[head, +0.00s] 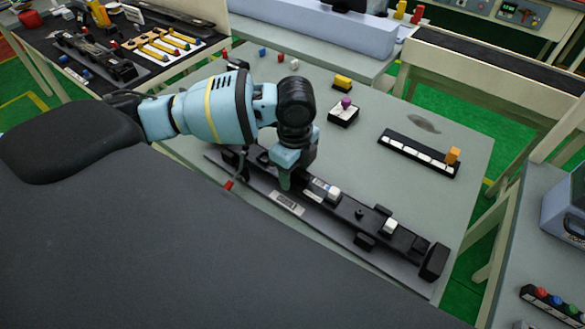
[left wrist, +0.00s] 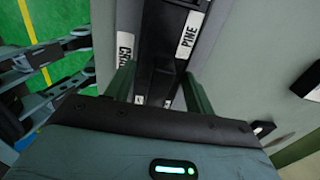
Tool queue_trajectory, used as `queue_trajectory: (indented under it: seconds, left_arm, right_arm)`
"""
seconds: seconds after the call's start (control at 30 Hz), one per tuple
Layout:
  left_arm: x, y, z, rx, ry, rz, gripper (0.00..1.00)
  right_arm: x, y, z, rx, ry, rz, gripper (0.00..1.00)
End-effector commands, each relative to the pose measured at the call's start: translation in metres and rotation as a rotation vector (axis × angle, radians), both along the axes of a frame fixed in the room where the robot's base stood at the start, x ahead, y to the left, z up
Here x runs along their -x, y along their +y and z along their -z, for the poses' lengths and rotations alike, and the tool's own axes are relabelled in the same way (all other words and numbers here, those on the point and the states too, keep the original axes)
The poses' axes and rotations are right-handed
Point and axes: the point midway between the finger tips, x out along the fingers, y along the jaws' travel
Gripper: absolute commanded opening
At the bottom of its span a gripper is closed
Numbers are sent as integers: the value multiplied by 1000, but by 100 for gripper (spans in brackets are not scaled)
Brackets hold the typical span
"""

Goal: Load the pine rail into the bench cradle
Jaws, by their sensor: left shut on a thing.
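The pine rail (head: 350,209) is a long dark bar with a white PINE label, which shows in the left wrist view (left wrist: 187,36). It lies lengthwise along the bench cradle (head: 434,262), a long dark fixture with a black end block and a pale label on its near side. I cannot tell whether the rail sits fully down in it. My left gripper (head: 285,183) points down and is shut on the rail towards its left part. In the left wrist view, its green fingers (left wrist: 160,92) stand on either side of the bar. My right gripper is not in view.
A black strip with white cells and an orange block (head: 453,155) lies at the table's right. A small holder with a purple knob (head: 346,102) and a yellow block (head: 342,82) stand behind the cradle. The grey tabletop between them is clear.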

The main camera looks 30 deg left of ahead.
Motion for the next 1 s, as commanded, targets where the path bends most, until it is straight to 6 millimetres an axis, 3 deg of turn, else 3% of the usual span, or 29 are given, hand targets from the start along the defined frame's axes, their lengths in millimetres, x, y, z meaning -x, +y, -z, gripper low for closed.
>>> queue_trajectory:
  seconds: [0.63,0.67,0.83,1.0]
  left_arm:
    - [1,-12,0,1,-2,0,22]
    - [1,-12,0,2,-1,0,56]
    - [1,-11,1,1,-1,0,78]
    - [1,-11,1,0,0,0,80]
  right_arm:
    - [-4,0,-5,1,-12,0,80]
    - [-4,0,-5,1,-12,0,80]
    - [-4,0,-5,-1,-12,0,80]
    - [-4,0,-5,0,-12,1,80]
